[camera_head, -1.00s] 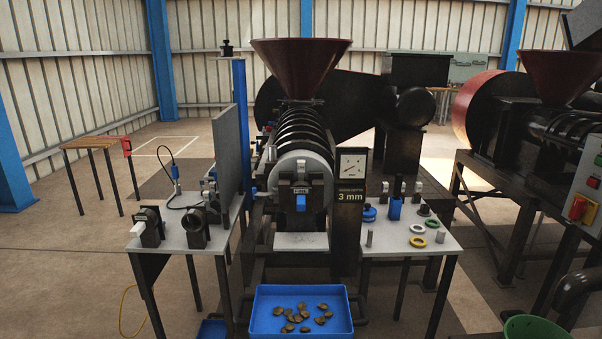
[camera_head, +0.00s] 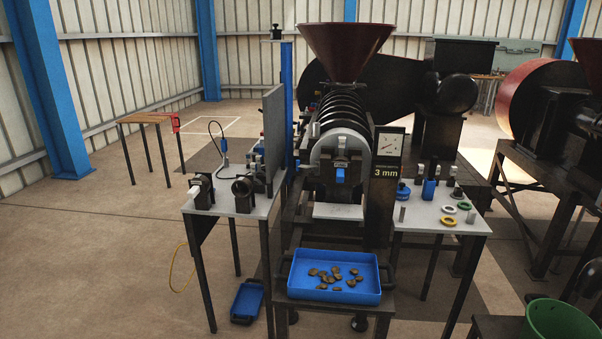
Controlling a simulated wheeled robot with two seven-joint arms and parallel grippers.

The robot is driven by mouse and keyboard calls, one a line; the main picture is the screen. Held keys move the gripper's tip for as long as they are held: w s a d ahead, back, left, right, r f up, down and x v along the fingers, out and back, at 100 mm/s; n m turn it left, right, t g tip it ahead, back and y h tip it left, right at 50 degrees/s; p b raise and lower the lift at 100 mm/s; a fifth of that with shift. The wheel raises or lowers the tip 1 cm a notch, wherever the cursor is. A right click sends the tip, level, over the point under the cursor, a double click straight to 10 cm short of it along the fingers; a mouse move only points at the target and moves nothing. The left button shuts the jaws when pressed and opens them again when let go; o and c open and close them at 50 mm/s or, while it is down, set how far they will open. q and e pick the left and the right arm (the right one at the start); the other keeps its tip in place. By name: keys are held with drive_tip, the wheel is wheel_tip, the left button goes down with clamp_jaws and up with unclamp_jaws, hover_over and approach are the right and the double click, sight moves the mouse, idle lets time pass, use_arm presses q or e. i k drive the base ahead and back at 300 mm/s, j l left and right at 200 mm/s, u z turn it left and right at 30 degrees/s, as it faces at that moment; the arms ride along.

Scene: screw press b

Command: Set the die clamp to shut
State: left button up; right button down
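The screw press stands in the middle, with a dark red hopper (camera_head: 345,50) above its black ribbed barrel (camera_head: 343,108). A dark block with a blue handle (camera_head: 340,175) sits on the round grey front face (camera_head: 322,153) of the press; this looks like the die clamp. The blue handle points down. I cannot tell whether the clamp is open or shut. Neither of my grippers is in view.
A left side table (camera_head: 262,207) holds dark fixtures and an upright grey panel (camera_head: 273,135). A right side table (camera_head: 465,226) holds rings and small blue parts. A blue tray (camera_head: 335,291) with brown pieces stands in front. Open floor lies at left.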

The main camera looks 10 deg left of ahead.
sight(298, 166)
drive_tip(key=k+z, duration=0.1)
drive_tip(key=z, duration=0.25)
drive_tip(key=k+z, duration=0.1)
drive_tip(key=z, duration=0.3)
drive_tip(key=k+z, duration=0.1)
drive_tip(key=z, duration=0.25)
drive_tip(key=i+j+z, duration=0.1)
drive_tip(key=j, duration=0.5)
drive_tip(key=i+j+z, duration=0.1)
drive_tip(key=j, duration=0.5)
drive_tip(key=i+j+z, duration=0.1)
drive_tip(key=j, duration=0.5)
drive_tip(key=i+j+z, duration=0.1)
drive_tip(key=j, duration=1.15)
drive_tip(key=i+j, duration=0.15)
drive_tip(key=j, duration=1.05)
drive_tip(key=i+j, duration=0.15)
drive_tip(key=j, duration=0.45)
drive_tip(key=k, duration=0.6)
